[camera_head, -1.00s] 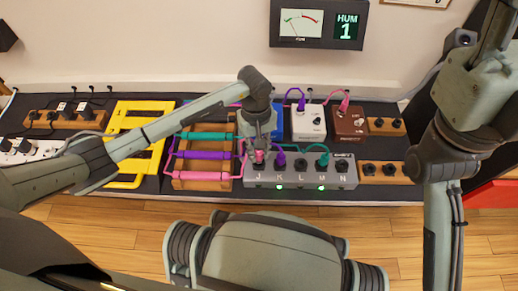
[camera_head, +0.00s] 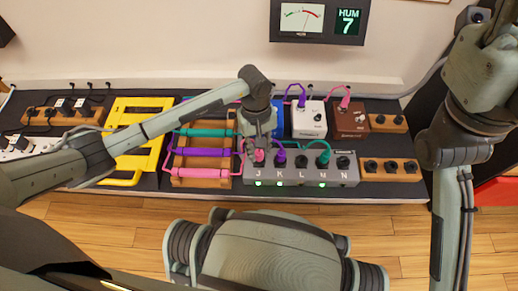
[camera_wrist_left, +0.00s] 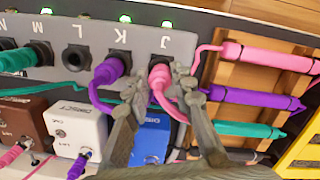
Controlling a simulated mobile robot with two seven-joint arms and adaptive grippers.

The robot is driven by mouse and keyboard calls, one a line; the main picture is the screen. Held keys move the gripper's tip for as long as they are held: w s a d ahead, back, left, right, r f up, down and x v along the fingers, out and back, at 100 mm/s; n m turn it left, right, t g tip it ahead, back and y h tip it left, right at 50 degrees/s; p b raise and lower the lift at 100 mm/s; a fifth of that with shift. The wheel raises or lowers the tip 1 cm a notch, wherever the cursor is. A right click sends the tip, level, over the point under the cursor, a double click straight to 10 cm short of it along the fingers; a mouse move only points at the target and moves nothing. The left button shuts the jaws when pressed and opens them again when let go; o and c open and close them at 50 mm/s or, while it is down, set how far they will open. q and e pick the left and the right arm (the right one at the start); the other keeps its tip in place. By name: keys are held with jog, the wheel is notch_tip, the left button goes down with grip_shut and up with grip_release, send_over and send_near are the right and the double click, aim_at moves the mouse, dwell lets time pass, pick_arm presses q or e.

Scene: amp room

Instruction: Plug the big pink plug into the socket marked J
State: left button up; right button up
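The big pink plug (camera_head: 259,156) sits upright in the socket marked J, the leftmost of the grey socket box (camera_head: 300,174) in the head view. The plug also shows in the left wrist view (camera_wrist_left: 159,76), with its pink cable running off between my fingers. The green light by J (camera_wrist_left: 167,23) is lit. My left gripper (camera_head: 259,137) is over J; in the wrist view its two fingers (camera_wrist_left: 160,88) stand apart on either side of the plug. They look opened, close beside it.
A purple plug (camera_wrist_left: 109,70) sits in K, close beside my left finger. A teal plug (camera_head: 324,158) is in M. A wooden rack (camera_head: 202,184) with pink, purple and teal bars stands left of the box. Blue, white (camera_head: 309,120) and brown (camera_head: 351,118) pedals stand behind.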

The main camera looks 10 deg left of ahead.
pick_arm(q)
jog(key=o, duration=0.4)
jog(key=shift+c, duration=0.2)
notch_tip(320, 180, up, 12)
jog(key=w, duration=0.1)
jog(key=shift+a, duration=0.4)
jog(key=shift+w, duration=0.1)
